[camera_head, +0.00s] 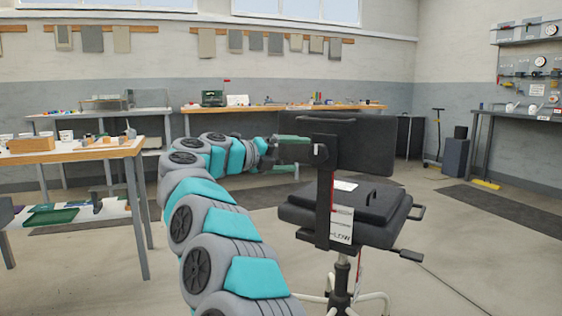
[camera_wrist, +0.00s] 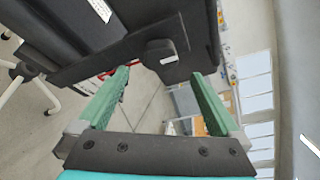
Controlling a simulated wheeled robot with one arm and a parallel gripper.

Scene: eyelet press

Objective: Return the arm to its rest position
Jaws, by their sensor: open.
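My arm (camera_head: 215,215) rises from the bottom of the head view and bends right toward the black press (camera_head: 350,218). My gripper (camera_head: 295,142) is beside the press's upper left side, close to its raised upper part (camera_head: 365,148). In the wrist view my gripper (camera_wrist: 161,74) has its two green fingers spread wide apart. A black knob-like part (camera_wrist: 160,56) of the press shows between the fingertips. It does not look gripped, but I cannot tell how far it is from the fingers. The fingertips are partly hidden in the head view.
The press stands on a pedestal with pale legs (camera_head: 375,302), with a handle (camera_head: 410,254) sticking out at its right. A wooden-topped table (camera_head: 120,150) stands at the left. Benches line the back wall. Open floor (camera_head: 470,260) lies at the right.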

